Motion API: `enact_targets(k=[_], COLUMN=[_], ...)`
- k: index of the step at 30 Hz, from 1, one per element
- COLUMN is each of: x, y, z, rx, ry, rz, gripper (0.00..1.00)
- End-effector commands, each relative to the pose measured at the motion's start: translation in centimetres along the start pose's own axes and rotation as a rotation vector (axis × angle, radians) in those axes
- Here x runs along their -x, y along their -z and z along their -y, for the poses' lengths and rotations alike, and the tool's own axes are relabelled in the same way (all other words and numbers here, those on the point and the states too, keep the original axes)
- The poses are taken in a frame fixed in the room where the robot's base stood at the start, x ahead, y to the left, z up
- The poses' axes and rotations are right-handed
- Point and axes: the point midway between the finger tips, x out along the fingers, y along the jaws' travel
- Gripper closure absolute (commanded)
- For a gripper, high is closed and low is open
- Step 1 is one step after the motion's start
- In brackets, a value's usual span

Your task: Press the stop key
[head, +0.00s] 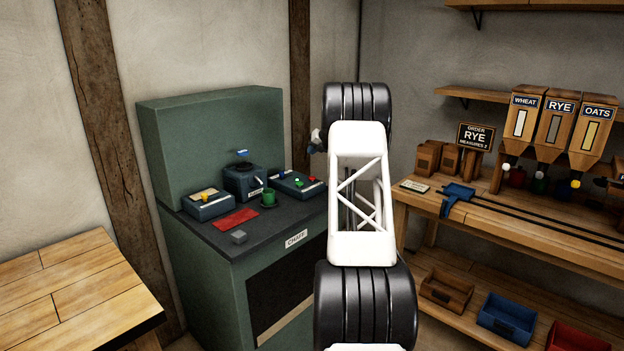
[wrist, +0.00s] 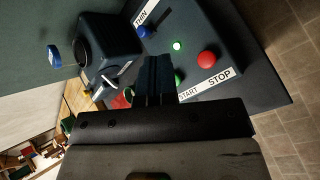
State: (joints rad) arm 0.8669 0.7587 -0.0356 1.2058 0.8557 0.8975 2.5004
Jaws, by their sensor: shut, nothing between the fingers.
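The stop key is a round red button (wrist: 207,60) with a STOP label beside it in the wrist view. It sits on a dark blue key box (wrist: 236,78). The red button also shows small in the head view (head: 312,179), on the right box on the green cabinet. My gripper (wrist: 157,64) is shut and empty, its dark fingertips to the left of the red button in the wrist view and apart from it in the picture. The fingers partly hide a green key (wrist: 180,79) near the START label. In the head view my arm hides most of the gripper.
A lit green lamp (wrist: 177,45) and a blue knob (wrist: 145,31) near a THIN label share the box. A dark grinder (head: 243,180), a green cup (head: 268,199) and a box with a yellow key (head: 208,195) stand close by on the cabinet (head: 220,239).

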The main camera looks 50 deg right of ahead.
Motion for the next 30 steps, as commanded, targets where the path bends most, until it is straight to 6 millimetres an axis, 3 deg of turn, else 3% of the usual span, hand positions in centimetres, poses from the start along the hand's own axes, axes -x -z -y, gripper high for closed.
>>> enact_targets(k=[19, 30], x=[-0.2, -2.1], y=[0.0, 1.4], z=[0.6, 1.9], rx=[-0.012, -0.011], ry=[0.0, 0.001], rz=[0.003, 0.003], gripper=[1.0, 1.0])
